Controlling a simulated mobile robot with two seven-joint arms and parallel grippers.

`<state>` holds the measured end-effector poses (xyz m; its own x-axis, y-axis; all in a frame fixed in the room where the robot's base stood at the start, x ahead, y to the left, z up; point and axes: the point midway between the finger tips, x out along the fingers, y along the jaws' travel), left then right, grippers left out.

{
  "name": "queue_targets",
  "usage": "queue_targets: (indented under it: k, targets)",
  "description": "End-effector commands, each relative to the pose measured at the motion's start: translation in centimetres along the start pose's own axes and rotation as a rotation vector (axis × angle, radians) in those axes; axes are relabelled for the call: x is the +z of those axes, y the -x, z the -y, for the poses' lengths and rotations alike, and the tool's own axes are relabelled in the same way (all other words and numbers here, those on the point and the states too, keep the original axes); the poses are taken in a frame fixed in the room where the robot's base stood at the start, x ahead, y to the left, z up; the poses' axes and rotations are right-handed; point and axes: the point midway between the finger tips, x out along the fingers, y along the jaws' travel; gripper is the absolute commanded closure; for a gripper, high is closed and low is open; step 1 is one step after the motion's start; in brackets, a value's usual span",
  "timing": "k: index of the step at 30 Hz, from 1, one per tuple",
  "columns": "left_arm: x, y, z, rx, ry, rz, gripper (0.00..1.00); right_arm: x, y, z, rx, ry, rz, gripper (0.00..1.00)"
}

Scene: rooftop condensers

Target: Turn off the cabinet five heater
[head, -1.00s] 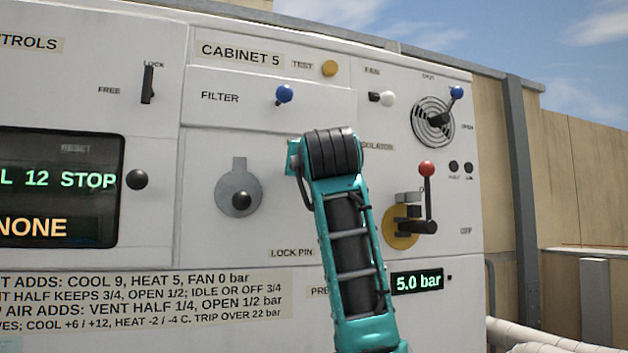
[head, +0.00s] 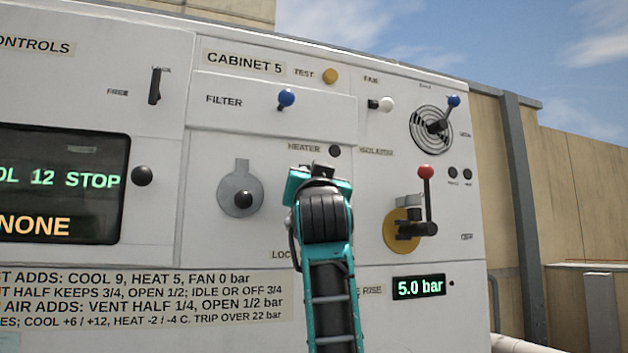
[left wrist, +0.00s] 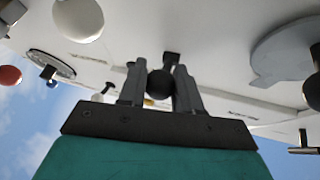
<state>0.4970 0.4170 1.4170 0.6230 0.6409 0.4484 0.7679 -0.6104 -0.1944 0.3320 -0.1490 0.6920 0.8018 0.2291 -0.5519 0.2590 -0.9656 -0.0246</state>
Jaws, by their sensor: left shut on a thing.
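The cabinet five panel (head: 222,128) fills much of the head view. Its HEATER label (head: 304,148) has a small dark round spot (head: 335,151) beside it. My left gripper (head: 318,170) is just below this label, and my wrist hides its fingers and the heater control there. In the left wrist view, the two fingers of my left gripper (left wrist: 160,88) are shut on a black ball knob (left wrist: 161,84), one finger on each side, close to the panel. I cannot tell the heater switch's position. My right gripper is not in view.
Nearby are the blue filter knob (head: 287,97), white fan knob (head: 387,104), red-topped isolator lever (head: 426,173) and grey lock pin plate (head: 241,169). The display (head: 419,287) reads 5.0 bar. A large white knob (left wrist: 78,18) shows close by in the left wrist view.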

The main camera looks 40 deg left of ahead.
Motion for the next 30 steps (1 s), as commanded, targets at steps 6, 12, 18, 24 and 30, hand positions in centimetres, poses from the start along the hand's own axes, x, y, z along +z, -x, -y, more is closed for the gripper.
queue_targets:
  k: [6,12,18,24,30]
  targets:
    - [0.1,0.0,-0.1,0.001,-0.001,0.001,0.61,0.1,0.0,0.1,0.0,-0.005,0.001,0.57]
    - [0.1,0.0,0.0,0.0,-0.001,0.002,0.42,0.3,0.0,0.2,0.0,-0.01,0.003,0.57]
    - [0.1,0.0,0.0,0.0,0.0,0.002,0.42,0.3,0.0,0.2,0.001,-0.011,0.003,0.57]
    - [0.1,1.4,-0.1,0.001,0.0,0.0,0.42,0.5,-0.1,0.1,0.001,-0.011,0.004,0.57]
    - [0.2,5.3,-0.1,0.001,0.002,0.0,0.42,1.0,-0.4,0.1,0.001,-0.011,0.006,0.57]
